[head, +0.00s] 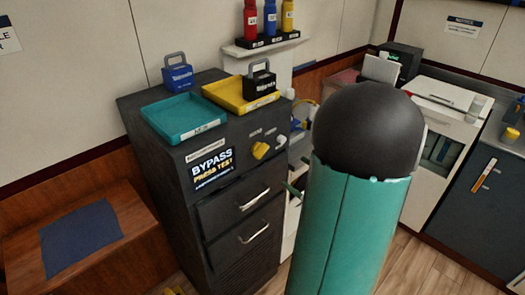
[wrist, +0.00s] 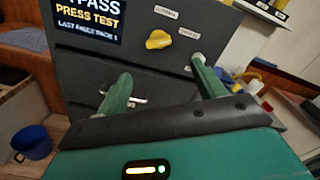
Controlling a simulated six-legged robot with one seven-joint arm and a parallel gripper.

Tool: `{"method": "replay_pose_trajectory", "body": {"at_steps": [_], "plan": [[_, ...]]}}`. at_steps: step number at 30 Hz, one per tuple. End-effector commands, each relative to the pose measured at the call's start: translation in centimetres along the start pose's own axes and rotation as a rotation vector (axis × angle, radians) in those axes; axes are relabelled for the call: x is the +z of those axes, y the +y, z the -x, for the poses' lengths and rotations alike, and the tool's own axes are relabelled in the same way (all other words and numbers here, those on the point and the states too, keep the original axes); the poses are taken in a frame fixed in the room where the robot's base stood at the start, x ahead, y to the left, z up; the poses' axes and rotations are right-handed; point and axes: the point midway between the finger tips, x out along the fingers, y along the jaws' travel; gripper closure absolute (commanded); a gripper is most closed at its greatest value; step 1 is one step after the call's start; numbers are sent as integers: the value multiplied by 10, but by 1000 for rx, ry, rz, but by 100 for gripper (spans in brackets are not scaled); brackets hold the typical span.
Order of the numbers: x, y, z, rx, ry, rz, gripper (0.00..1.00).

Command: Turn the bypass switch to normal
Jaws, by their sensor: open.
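The yellow bypass switch knob (head: 260,150) is on the upper front of a dark cabinet (head: 150,140). In the wrist view the knob (wrist: 158,40) sits beyond and above the gap between my fingers, its grip lying roughly sideways. Two small labels beside it are too blurred to read. A display (head: 213,168) left of it reads "BYPASS PRESS TEST"; part of this display (wrist: 88,22) also shows in the wrist view. My gripper (wrist: 161,68) is open and empty, its green fingers apart from the knob. In the head view my arm hides most of the gripper.
A teal tray (head: 183,139), yellow tray (head: 222,97), blue padlock (head: 178,75) and black padlock (head: 262,82) are on the cabinet top. A white hook-shaped part (head: 281,142) is right of the knob. Drawer handles (head: 255,200) protrude below. A blue bucket (wrist: 32,141) stands at lower left.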

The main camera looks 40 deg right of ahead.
Motion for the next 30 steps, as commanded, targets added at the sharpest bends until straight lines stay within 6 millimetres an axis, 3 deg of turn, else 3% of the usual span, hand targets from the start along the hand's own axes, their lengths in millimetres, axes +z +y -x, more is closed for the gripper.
{"method": "replay_pose_trajectory", "body": {"at_steps": [5, 21, 30], "plan": [[2, 4, -21, 4, -1, 1, 31], [3, 5, -123, 8, -2, 2, 31], [2, 3, -138, 5, -1, 2, 31]]}}
